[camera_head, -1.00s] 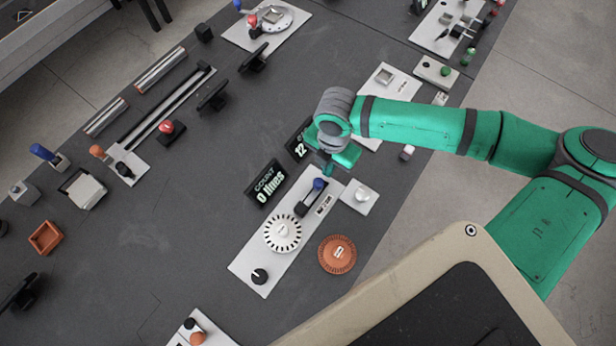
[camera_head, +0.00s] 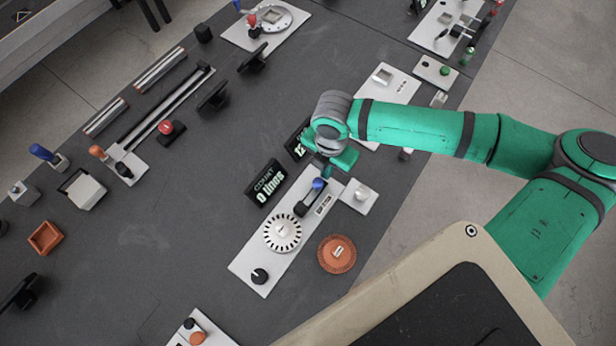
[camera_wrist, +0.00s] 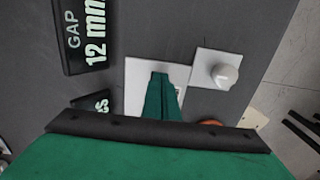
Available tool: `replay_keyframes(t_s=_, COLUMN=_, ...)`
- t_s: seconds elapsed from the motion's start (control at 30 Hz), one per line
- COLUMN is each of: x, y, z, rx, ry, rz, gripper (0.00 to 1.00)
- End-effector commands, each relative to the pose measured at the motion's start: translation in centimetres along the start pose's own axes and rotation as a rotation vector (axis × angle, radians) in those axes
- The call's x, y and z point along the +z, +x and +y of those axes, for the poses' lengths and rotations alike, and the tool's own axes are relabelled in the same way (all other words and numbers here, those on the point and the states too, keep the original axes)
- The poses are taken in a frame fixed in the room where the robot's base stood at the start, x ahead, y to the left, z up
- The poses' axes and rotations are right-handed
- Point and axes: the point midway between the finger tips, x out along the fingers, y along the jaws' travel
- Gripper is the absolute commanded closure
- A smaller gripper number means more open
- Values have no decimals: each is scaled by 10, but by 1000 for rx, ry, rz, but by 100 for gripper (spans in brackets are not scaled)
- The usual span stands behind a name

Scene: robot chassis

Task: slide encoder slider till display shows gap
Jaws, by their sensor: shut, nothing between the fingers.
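The white encoder plate (camera_head: 248,268) carries a slotted white disc (camera_head: 283,232), a black knob (camera_head: 260,276) and a blue-topped slider (camera_head: 318,184) on a black part. The count display (camera_head: 266,183) beside it reads "COUNT 0 lines". The gap display (camera_wrist: 85,35) reads "GAP 12 mm" in the wrist view; in the head view my arm partly covers it. My gripper (camera_wrist: 160,76) is shut and empty, pointing down over the plate's upper end. In the head view my gripper (camera_head: 328,170) is close beside the blue knob; whether they touch I cannot tell. The slider is hidden in the wrist view.
A small white plate with a round white knob (camera_wrist: 226,74) lies right of the encoder plate. An orange toothed disc (camera_head: 337,253) lies below it. Left of the count display, the dark table (camera_head: 170,240) is clear up to the rail with a red knob (camera_head: 166,127).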

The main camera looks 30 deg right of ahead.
Motion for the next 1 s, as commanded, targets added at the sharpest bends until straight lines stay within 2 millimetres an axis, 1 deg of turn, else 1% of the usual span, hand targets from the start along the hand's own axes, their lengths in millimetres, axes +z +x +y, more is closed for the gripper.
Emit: replay_keyframes(t_s=1.0, x=-5, y=0, z=0, rx=0, ry=-1, rz=0, gripper=100)
